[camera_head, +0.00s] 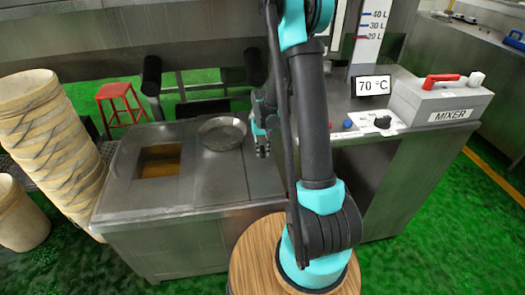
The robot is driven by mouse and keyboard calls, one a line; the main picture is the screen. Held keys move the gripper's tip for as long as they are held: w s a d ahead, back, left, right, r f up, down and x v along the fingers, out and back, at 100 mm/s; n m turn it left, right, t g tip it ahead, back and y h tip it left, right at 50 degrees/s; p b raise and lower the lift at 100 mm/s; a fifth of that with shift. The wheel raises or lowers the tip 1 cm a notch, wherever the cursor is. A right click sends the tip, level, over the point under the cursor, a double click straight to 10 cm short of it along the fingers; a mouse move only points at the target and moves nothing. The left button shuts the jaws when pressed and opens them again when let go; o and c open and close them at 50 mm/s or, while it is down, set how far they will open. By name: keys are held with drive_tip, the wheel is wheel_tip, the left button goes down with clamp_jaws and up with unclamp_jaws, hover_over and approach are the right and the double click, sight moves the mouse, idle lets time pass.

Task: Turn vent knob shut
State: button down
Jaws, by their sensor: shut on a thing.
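My gripper (262,145) is small in view, just right of a round metal pan, low over the steel counter and partly behind my own arm. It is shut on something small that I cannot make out. I cannot tell whether that is the vent knob. A black knob (382,122) on a white plate sits on the right-hand cabinet, apart from my gripper. No label names it as the vent knob.
The pan (222,132) and an open well with amber liquid (160,161) are on the steel counter (190,196). Stacked buckets (50,140) stand left. The right cabinet carries a blue button (347,123), a 70 °C display (370,86) and a MIXER box (440,100) with a red lever.

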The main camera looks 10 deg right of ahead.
sight(263, 149)
drive_tip(key=m, duration=0.8)
drive_tip(key=shift+m, duration=0.3)
drive_tip(key=m, duration=0.4)
drive_tip(key=shift+m, duration=2.3)
drive_tip(key=c, duration=1.4)
unclamp_jaws()
drive_tip(key=shift+o, duration=0.2)
wheel_tip(263, 149, up, 12)
